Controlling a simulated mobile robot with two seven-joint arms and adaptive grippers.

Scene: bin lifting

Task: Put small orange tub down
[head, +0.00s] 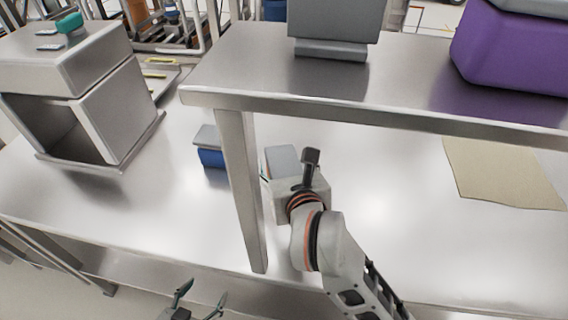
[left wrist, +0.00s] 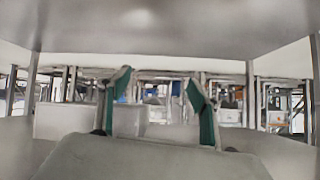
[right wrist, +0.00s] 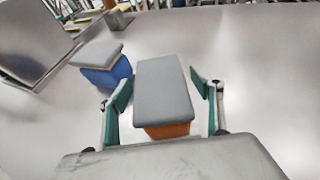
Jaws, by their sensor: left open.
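The small orange tub with a grey lid (right wrist: 164,92) stands between the fingers of my right gripper (right wrist: 162,95). Its orange side (right wrist: 168,130) shows below the lid. The fingers are spread as wide as those of my open left gripper, one on each side of the tub. I cannot tell whether they touch it. In the head view the grey lid (head: 281,160) shows beside the right gripper, over the lower table, and the orange body is hidden. My left gripper (head: 201,297) is open and empty at the bottom, in front of the table; its fingers also show in the left wrist view (left wrist: 159,82).
A blue tub with a grey lid (head: 211,158) stands to the left, past the shelf leg (head: 236,180). A grey open box (head: 115,110) is further left. The raised shelf (head: 237,76) carries a purple bin (head: 500,55). A tan sheet (head: 502,173) lies at right.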

